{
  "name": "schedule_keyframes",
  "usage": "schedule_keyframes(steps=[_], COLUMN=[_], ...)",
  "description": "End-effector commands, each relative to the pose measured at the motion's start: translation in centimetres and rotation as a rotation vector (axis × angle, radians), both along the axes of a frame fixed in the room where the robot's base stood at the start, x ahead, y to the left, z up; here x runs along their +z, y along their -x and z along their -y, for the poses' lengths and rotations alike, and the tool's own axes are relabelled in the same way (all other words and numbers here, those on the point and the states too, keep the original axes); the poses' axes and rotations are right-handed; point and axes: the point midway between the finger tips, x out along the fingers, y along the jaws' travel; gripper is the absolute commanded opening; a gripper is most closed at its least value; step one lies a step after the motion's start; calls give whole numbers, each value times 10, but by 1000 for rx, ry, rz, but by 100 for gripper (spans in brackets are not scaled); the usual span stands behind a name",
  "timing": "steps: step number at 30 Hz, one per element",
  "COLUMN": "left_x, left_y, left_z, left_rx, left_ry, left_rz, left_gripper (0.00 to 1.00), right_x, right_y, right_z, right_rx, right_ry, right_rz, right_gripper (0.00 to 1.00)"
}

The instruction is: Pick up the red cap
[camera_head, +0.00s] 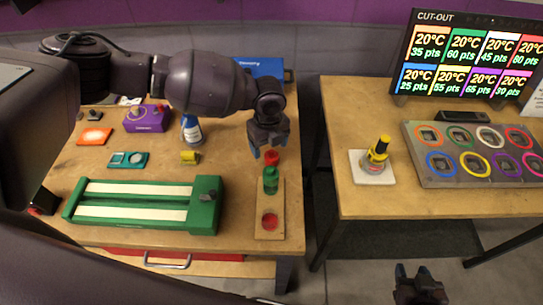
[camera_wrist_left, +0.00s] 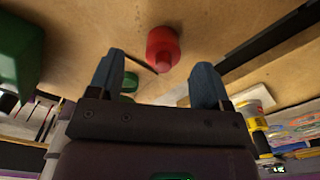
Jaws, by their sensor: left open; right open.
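The red cap (camera_head: 271,157) sits on top of an upright green bottle (camera_head: 270,181) on a wooden board at the right of the left table. My left gripper (camera_head: 262,151) is open and empty, just above and beside the cap, pointing down. In the left wrist view the cap (camera_wrist_left: 163,48) lies past the two blue fingertips (camera_wrist_left: 157,80), not between them. My right gripper (camera_head: 420,275) is open and empty, low over the floor at the bottom edge.
A green slot track (camera_head: 140,202) lies left of the board.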

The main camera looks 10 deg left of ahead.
Motion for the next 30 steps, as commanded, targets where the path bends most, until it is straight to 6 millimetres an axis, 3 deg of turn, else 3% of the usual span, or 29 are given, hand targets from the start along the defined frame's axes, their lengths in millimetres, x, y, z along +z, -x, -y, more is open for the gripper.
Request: schedule_keyframes(steps=[9,20,30], left_x=[-40,-47,-47], left_y=[-3,-3,-3], left_z=[3,3,3], left_rx=[0,0,0], left_ry=[-1,-1,-1], left_rz=[-1,1,0], left_gripper=[72,70,20], right_x=[5,4,0], right_y=[-8,-6,1], right_z=[-1,-1,1], right_rx=[6,5,0], right_ry=[1,2,1], right_rz=[16,13,-2], right_gripper=[46,46,46])
